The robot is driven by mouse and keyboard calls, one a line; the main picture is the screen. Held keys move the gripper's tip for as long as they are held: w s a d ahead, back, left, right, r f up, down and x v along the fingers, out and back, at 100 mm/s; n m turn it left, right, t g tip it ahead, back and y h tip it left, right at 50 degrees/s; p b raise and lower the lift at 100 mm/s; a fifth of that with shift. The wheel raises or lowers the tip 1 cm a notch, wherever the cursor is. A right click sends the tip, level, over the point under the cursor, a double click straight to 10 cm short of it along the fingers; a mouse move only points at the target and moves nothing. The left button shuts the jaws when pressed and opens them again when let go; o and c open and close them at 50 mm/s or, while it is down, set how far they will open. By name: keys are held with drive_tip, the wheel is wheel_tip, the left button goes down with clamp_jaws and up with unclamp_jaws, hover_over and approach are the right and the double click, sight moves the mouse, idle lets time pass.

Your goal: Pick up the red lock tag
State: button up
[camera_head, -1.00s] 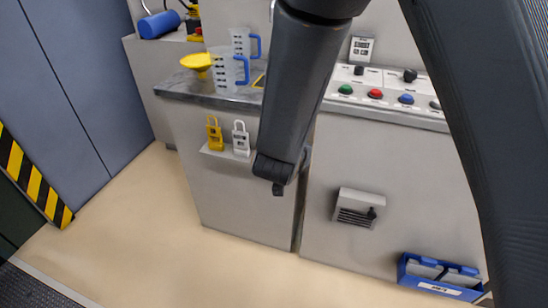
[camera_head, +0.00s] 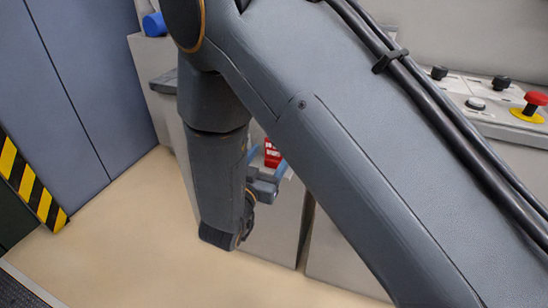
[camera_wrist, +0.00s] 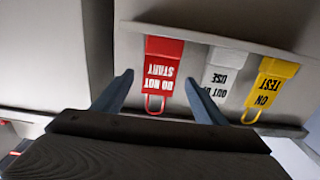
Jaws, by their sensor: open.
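The red lock tag (camera_wrist: 161,72), lettered "DO NOT START", shows in the wrist view with its wire shackle toward my gripper. It stands on the light grey panel, left of a white tag (camera_wrist: 222,72) and a yellow tag (camera_wrist: 271,85). My gripper (camera_wrist: 158,88) is open, with one blue-grey finger on each side of the red tag's lower part. The right finger lies between the red and white tags. I cannot tell whether a finger touches the tag. In the head view the red tag (camera_head: 272,154) is partly hidden by my arm, beside my gripper (camera_head: 279,160).
The white and yellow tags sit close on the right in the wrist view. A grey cabinet (camera_head: 274,225) bears the tags. A red mushroom button (camera_head: 536,98) and several knobs are on the panel at right. The floor (camera_head: 120,240) at left is clear.

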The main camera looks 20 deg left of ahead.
sight(273, 150)
drive_tip(key=w, duration=0.3)
drive_tip(key=shift+w+d+f, duration=0.1)
drive_tip(key=shift+w+d, duration=0.05)
drive_tip(key=shift+w, duration=0.2)
clamp_jaws()
